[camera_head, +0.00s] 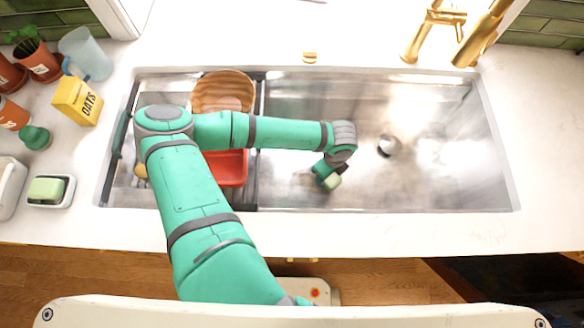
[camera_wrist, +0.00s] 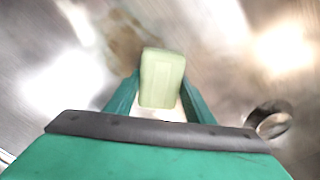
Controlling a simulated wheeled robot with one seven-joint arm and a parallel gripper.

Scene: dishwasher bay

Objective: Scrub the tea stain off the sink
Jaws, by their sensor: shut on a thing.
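My gripper (camera_head: 326,174) is over the right sink basin (camera_head: 440,185), left of the drain, pointing down. It is shut on a pale green sponge (camera_wrist: 162,78), which also shows below the fingers in the head view (camera_head: 332,183). In the wrist view the teal fingers grip the sponge from both sides. A brown tea stain (camera_wrist: 122,40) lies on the steel, just beyond and left of the sponge's far end. Whether the sponge touches the basin floor I cannot tell. In the head view I cannot make out the stain.
The drain (camera_head: 388,146) is right of my gripper. The left basin holds a round wooden item (camera_head: 222,92) and a red container (camera_head: 228,168), partly behind my arm. A gold faucet (camera_head: 430,30) stands at the back. A green block (camera_head: 47,189) sits in a dish on the left counter.

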